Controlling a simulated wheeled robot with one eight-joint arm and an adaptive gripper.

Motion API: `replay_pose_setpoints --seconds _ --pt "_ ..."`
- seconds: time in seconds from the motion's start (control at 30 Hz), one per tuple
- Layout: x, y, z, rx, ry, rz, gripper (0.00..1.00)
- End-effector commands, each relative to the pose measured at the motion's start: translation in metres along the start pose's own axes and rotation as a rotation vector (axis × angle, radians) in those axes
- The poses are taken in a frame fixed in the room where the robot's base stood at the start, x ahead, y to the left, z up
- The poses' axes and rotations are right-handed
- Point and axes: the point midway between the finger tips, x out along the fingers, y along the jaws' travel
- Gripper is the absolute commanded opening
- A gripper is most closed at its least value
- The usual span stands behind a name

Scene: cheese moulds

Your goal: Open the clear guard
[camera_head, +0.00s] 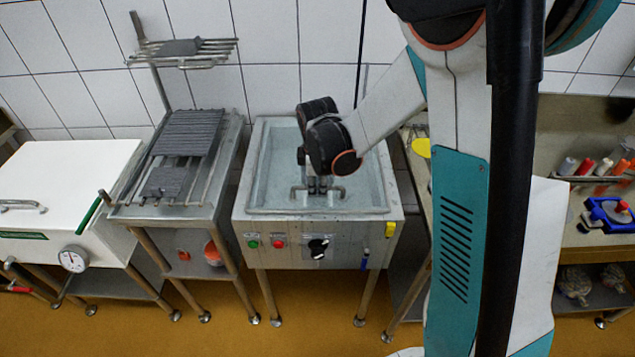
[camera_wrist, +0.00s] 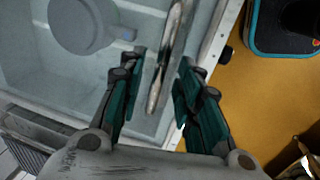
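The clear guard (camera_head: 268,180) lies flat and closed over the steel basin in the middle of the head view. A bent metal handle (camera_head: 298,191) stands near its front edge. My gripper (camera_head: 318,187) points down at the handle, and my dark wrist hides part of the guard behind it. In the wrist view my gripper (camera_wrist: 161,72) is open, with the handle bar (camera_wrist: 163,70) running lengthwise between its two fingers. A gap shows on both sides of the bar, so the fingers are not closed on it. The guard's clear panel (camera_wrist: 30,60) fills the upper left there.
The basin's front panel (camera_head: 345,230) carries a green button, a red button and a black knob. A rack stand (camera_head: 190,210) and a white-lidded vat (camera_head: 60,170) stand left. A bench with tools (camera_head: 600,240) is right. Yellow floor (camera_head: 310,300) is clear in front.

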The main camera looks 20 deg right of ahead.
Motion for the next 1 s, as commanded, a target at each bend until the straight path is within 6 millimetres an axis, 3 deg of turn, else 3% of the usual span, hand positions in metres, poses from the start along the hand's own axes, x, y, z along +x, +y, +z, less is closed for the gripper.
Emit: replay_pose_setpoints --seconds 0.03,0.13,0.4,0.57,0.83,1.0 --pt "0.000 0.000 0.000 0.000 0.000 0.000 0.22" --pt "0.000 0.000 0.000 0.000 0.000 0.000 0.00" --pt "-0.002 0.001 0.000 0.000 0.000 -0.003 0.00" --pt "-0.015 0.007 0.000 0.001 0.000 -0.031 0.00" --pt "-0.074 0.037 0.000 0.001 0.001 -0.140 0.00" --pt "-0.124 0.075 0.000 0.001 0.001 -0.137 0.00"
